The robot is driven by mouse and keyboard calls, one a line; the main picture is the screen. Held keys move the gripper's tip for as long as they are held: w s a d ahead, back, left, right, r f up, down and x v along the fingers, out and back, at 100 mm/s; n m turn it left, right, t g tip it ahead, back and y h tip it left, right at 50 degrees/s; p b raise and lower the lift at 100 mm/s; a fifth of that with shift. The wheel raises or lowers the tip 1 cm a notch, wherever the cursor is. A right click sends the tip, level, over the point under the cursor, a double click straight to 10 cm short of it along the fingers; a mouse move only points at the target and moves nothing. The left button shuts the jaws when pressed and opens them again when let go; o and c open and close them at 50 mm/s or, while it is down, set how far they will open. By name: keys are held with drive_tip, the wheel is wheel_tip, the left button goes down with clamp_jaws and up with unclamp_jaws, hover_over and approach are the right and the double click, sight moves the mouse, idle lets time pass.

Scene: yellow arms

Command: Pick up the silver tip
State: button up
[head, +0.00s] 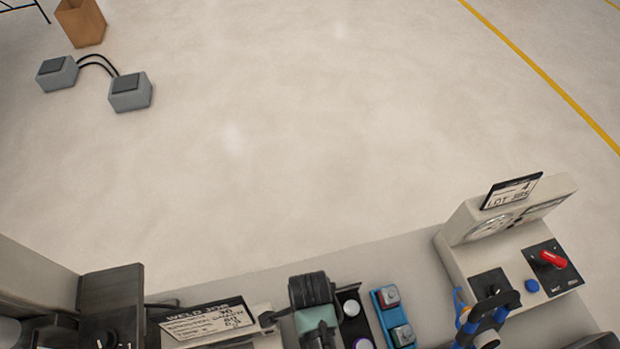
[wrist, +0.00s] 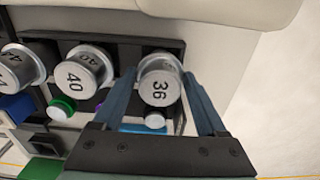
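In the wrist view, a silver round piece marked 36 (wrist: 160,82) sits in a dark rack. Similar silver pieces marked 40 (wrist: 86,70) and 44 (wrist: 18,66) stand to its left. A small silver-white round end (wrist: 155,119) shows just below the 36 piece; I cannot tell which of these is the silver tip. My gripper (wrist: 159,74) is open, its two blue-grey fingers on either side of the 36 piece. The right finger lies close to it; contact is unclear. I cannot pick out my gripper surely in the head view.
In the head view, the bench holds a weld job sign (head: 208,318), a blue holder (head: 380,312) and a beige control box (head: 470,255) with a red switch (head: 553,259). A green-and-white cap (wrist: 62,108) is in the wrist view. Floor beyond the bench is largely clear.

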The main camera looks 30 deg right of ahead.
clamp_jaws()
drive_tip(key=shift+r, duration=0.1)
